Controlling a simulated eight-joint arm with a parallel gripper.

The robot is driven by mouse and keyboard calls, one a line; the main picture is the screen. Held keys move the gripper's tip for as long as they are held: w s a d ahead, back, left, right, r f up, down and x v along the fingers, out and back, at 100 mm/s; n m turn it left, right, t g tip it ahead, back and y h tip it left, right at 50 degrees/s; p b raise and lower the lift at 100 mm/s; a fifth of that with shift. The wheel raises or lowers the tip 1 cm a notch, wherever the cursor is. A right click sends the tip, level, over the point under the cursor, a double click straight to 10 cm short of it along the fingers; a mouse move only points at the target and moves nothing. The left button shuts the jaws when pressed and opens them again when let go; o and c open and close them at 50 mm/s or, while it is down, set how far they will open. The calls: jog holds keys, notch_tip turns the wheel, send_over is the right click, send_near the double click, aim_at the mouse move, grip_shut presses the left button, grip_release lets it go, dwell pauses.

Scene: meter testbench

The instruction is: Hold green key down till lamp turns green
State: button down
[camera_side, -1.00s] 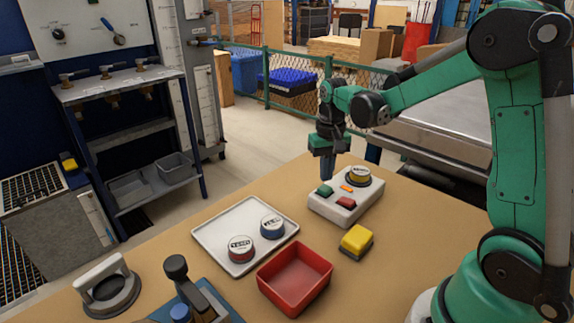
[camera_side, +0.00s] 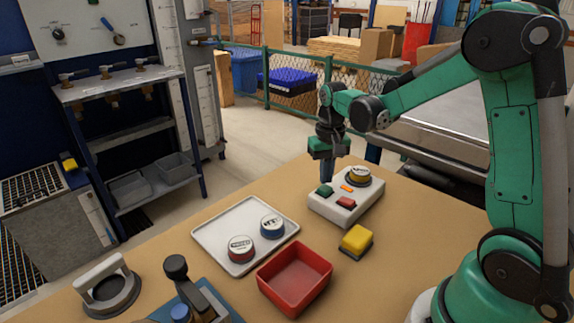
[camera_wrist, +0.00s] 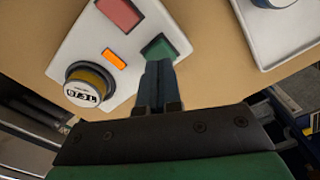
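A pale control box (camera_side: 322,207) sits on the bench with a green key (camera_side: 324,190), a red key (camera_side: 345,202), a small lamp (camera_side: 347,188) lit orange and a yellow-ringed meter (camera_side: 359,175). My gripper (camera_side: 327,185) points down at the green key with its fingers together and nothing between them. In the wrist view the fingertips (camera_wrist: 158,66) overlap the near edge of the green key (camera_wrist: 163,46). I cannot tell whether they press it. The lamp also shows orange in the wrist view (camera_wrist: 114,59), beside the meter (camera_wrist: 89,86).
A white tray (camera_side: 215,233) holds a red and a blue meter. A red open bin (camera_side: 296,278) and a yellow block (camera_side: 356,240) stand in front of the control box. A suction-cup handle (camera_side: 110,288) and a clamp fixture (camera_side: 190,290) are at the front left.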

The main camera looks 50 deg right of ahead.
jog(key=shift+f, duration=0.9)
dwell(2.0)
jog(key=shift+r, duration=3)
jog(key=shift+a+r, duration=0.1)
jog(key=shift+a, duration=0.05)
jog(key=s+a+r+n+t, duration=0.3)
jog(key=s+a+n+t, duration=0.3)
jog(key=a, duration=0.5)
jog(key=shift+s+a+t, duration=0.25)
jog(key=shift+s+t, duration=0.05)
jog(key=shift+t, duration=0.3)
